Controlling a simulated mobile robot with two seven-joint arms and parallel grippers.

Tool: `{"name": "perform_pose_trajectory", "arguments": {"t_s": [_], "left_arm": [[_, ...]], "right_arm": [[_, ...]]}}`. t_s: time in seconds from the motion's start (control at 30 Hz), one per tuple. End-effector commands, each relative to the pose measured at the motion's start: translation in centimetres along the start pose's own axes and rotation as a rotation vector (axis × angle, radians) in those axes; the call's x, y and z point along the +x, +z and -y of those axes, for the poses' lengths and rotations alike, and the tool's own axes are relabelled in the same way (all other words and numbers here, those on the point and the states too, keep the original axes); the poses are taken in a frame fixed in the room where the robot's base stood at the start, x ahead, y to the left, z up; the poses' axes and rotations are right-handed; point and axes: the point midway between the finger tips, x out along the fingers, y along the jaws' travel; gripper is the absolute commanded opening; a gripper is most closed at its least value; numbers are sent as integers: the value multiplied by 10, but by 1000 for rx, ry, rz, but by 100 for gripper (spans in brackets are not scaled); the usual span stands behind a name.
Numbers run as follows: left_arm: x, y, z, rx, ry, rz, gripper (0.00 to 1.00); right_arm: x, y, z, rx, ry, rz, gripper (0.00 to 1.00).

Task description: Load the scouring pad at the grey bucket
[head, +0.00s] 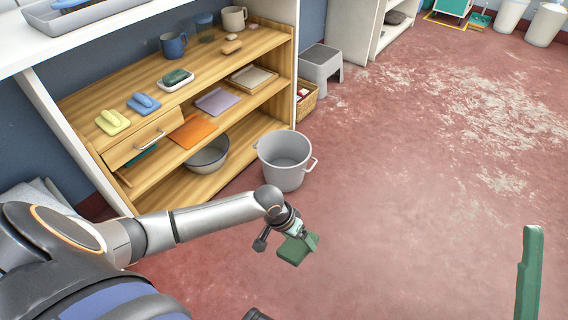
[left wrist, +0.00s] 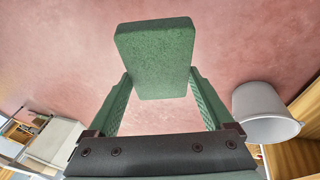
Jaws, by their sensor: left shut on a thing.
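The scouring pad (head: 293,250) is a green block. My left gripper (head: 300,236) is shut on it and holds it up over the red floor, in front of the bucket. In the left wrist view the pad (left wrist: 156,55) sits between the green fingertips of the left gripper (left wrist: 158,88). The grey bucket (head: 284,172) stands upright on the floor beside the wooden shelf, its open top showing. The bucket also shows at the right in the left wrist view (left wrist: 262,110). A green upright piece (head: 529,275) at the lower right looks like a finger of my right gripper.
The wooden shelf unit (head: 183,58) holds mugs, sponges, a soap dish, cloths and a metal bowl (head: 209,153). A grey step stool (head: 321,66) and a wicker basket (head: 305,99) stand behind the bucket. The floor right of the bucket is clear.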

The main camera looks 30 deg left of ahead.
Motion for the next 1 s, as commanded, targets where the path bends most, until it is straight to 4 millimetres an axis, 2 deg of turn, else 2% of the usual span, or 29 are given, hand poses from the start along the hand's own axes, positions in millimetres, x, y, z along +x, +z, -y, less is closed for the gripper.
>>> {"name": "perform_pose_trajectory", "arguments": {"t_s": [1.0], "left_arm": [[80, 20, 21, 0, 0, 0, 41]], "right_arm": [[-33, 37, 21, -19, -17, 21, 50]]}}
